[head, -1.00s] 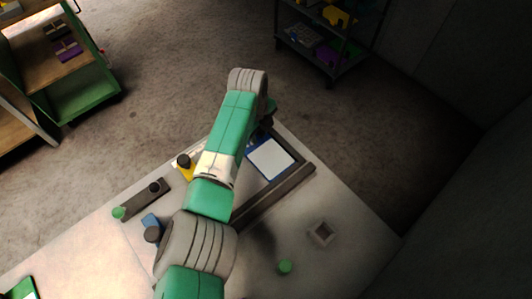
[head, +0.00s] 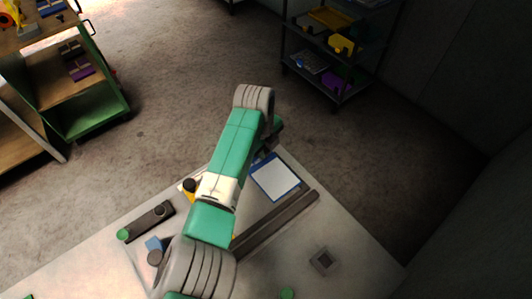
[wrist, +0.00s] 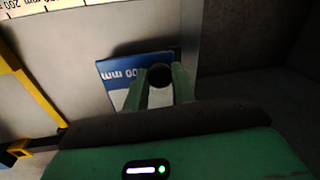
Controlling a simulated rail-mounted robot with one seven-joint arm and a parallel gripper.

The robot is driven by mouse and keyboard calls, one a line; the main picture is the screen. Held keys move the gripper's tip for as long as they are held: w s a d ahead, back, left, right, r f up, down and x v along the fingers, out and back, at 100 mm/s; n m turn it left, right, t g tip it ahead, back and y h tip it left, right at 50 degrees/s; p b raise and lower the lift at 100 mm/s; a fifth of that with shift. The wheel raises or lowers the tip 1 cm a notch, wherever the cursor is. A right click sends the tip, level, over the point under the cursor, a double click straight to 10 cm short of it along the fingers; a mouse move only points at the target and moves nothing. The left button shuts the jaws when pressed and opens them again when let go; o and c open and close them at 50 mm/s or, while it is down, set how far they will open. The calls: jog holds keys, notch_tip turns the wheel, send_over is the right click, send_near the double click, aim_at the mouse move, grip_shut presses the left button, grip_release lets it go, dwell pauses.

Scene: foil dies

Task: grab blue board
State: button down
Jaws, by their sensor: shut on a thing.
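The blue board (head: 275,179) shows in the head view as a white sheet with a blue border, at the far end of the table beside my arm. In the wrist view the blue board (wrist: 117,72) carries white print, and its lower part is hidden by my gripper. My gripper (wrist: 161,78) has its two green fingers on either side of a dark round knob (wrist: 160,75) at the board and is shut on it. In the head view my arm hides most of the gripper.
Dark bars (head: 275,226) form a frame edge near the board. A grey square piece (head: 323,261), a dark bar with a green knob (head: 124,235) and a small blue piece (head: 153,244) lie on the table. A yellow part (wrist: 22,147) is left in the wrist view.

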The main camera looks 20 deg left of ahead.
jog(key=s+p, duration=0.1)
jog(key=s, duration=0.4)
jog(key=s+d+p, duration=0.1)
jog(key=s, duration=0.4)
jog(key=s+d+r+p, duration=0.1)
jog(key=s, duration=0.5)
jog(key=shift+p, duration=0.4)
